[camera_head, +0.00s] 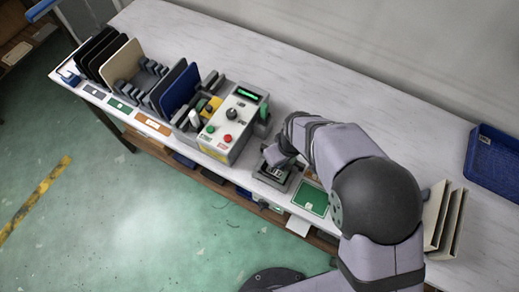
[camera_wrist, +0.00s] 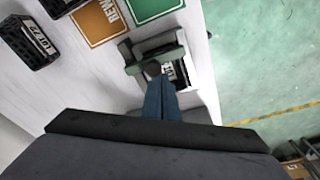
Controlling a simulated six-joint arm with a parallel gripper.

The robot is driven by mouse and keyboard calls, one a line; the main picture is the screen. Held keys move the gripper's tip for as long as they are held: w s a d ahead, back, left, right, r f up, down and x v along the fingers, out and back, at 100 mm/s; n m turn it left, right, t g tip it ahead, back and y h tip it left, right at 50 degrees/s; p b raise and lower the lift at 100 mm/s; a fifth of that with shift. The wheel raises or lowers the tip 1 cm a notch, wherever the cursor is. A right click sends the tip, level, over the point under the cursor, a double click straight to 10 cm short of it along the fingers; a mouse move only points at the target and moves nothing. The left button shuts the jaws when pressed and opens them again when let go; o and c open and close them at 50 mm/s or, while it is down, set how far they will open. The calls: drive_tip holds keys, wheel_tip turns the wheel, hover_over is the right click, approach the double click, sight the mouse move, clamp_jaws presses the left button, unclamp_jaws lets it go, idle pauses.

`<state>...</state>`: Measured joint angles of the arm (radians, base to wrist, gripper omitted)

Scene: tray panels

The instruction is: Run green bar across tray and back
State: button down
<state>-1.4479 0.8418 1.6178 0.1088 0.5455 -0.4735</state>
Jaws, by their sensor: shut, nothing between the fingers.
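The tray (camera_wrist: 133,50) is a small pale and dark fixture near the table's front edge; in the head view it shows as a grey block (camera_head: 283,181) under my wrist. A dull green bar (camera_wrist: 168,54) lies across it in the wrist view. A part with a white printed label (camera_wrist: 180,74) shows beside the bar, partly covered. My gripper (camera_wrist: 153,70) is shut, with its blue fingers together and the tips at the bar. I cannot tell whether they touch it. In the head view my gripper (camera_head: 275,156) is over the tray, and the bar is hidden.
A control box (camera_head: 232,122) with knobs and buttons stands left of my gripper. A rack with upright panels (camera_head: 120,60) is farther left. A green card (camera_head: 311,197) lies right of the tray. Beige panels (camera_head: 445,215) and a blue crate (camera_head: 494,163) are at right. The back table is clear.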

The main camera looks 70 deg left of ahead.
drive_tip(key=shift+w+d, duration=0.75)
drive_tip(key=shift+s+a, duration=0.3)
drive_tip(key=shift+s, duration=0.05)
idle(0.3)
drive_tip(key=shift+r, duration=0.1)
drive_tip(key=shift+r+p, duration=2.4)
drive_tip(key=shift+r, duration=1.05)
drive_tip(key=shift+w, duration=0.1)
